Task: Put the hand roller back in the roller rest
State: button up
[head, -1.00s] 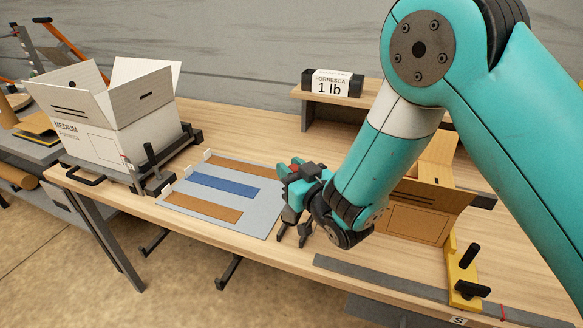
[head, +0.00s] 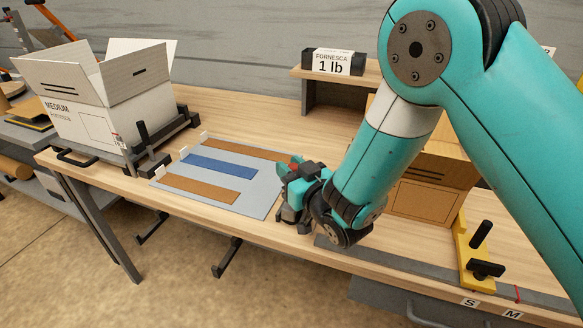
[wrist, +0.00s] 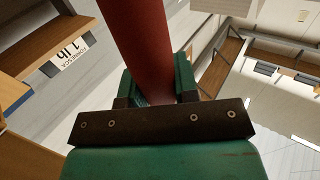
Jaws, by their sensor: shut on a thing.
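My gripper (head: 293,182) is low over the front part of the table, at the right edge of the grey mat. In the wrist view its two green fingers (wrist: 158,88) are shut on a red cylinder, which I take to be part of the hand roller (wrist: 139,40). It runs up out of the top of that view. In the head view only a small red bit of it shows beside the fingers; my gripper hides the rest. I cannot make out the roller rest with certainty in either view.
The grey mat (head: 262,198) carries brown and blue strips. An open white box (head: 85,118) stands in a black fixture at left. A brown carton (head: 425,206) is behind my arm. A yellow fixture with black handles (head: 466,250) stands at right. A small shelf (head: 312,75) holds a 1 lb item.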

jog(key=shift+f, duration=0.2)
dwell(0.4)
jog(key=o, duration=1)
